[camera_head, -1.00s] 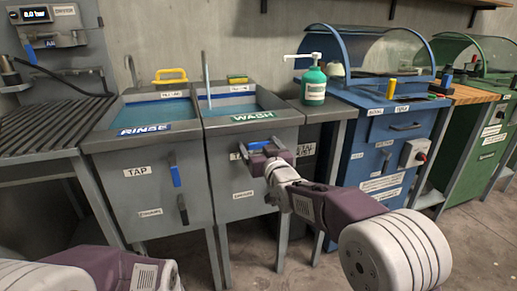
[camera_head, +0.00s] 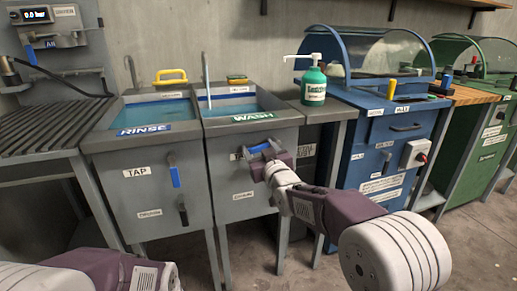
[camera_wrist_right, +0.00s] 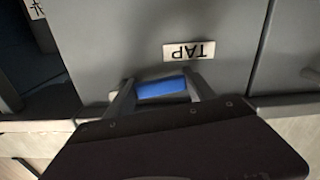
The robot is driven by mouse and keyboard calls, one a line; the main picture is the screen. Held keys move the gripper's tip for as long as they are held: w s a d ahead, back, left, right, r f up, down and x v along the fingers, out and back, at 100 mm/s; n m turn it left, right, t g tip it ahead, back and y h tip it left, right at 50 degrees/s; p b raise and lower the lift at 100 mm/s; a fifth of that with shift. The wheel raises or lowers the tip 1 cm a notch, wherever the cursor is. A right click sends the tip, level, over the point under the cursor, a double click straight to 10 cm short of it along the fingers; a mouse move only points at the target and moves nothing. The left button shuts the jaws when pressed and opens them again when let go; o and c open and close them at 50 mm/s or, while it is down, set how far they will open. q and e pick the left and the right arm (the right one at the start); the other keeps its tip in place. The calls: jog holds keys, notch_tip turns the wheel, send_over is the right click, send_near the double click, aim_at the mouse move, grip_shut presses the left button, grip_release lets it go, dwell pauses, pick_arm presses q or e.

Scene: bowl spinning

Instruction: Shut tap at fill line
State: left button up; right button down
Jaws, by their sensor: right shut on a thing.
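The wash sink (camera_head: 230,180) stands in the middle of the head view, with blue water (camera_head: 232,103) in its basin. A small label (camera_head: 238,90) sits on its back inner wall, too small to read surely; how the water stands to it is unclear. My right gripper (camera_head: 265,153) is at the sink's front, shut on the blue tap handle (camera_head: 262,147). The right wrist view shows the blue handle (camera_wrist_right: 161,88) between the fingers, just beside an upside-down TAP label (camera_wrist_right: 189,51). The handle lies roughly sideways, tilted in the head view. My left gripper is not in view.
The rinse sink (camera_head: 142,180) is at left, its blue-handled tap (camera_head: 174,174) hanging down. Lower dark handles are on both fronts, the wash one hidden. A green soap bottle (camera_head: 313,86) stands right of the wash basin. A blue cabinet (camera_head: 385,150) is further right.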

jog(key=shift+w+d+f+n+b, duration=0.1)
jog(key=shift+d+f+n+b, duration=0.5)
jog(key=shift+n, duration=0.85)
jog(key=shift+w+d+f+n+b, duration=0.15)
jog(key=shift+f+n+b, duration=0.45)
jog(key=shift+n, duration=0.9)
jog(key=shift+w+d+f+n+b, duration=0.1)
jog(key=shift+d+f+n+b, duration=0.25)
jog(key=shift+f+n, duration=0.8)
jog(key=shift+r+n, duration=0.25)
jog(key=shift+n, duration=0.15)
jog(key=shift+c, duration=1.6)
grip_release()
jog(key=shift+d+r, duration=0.1)
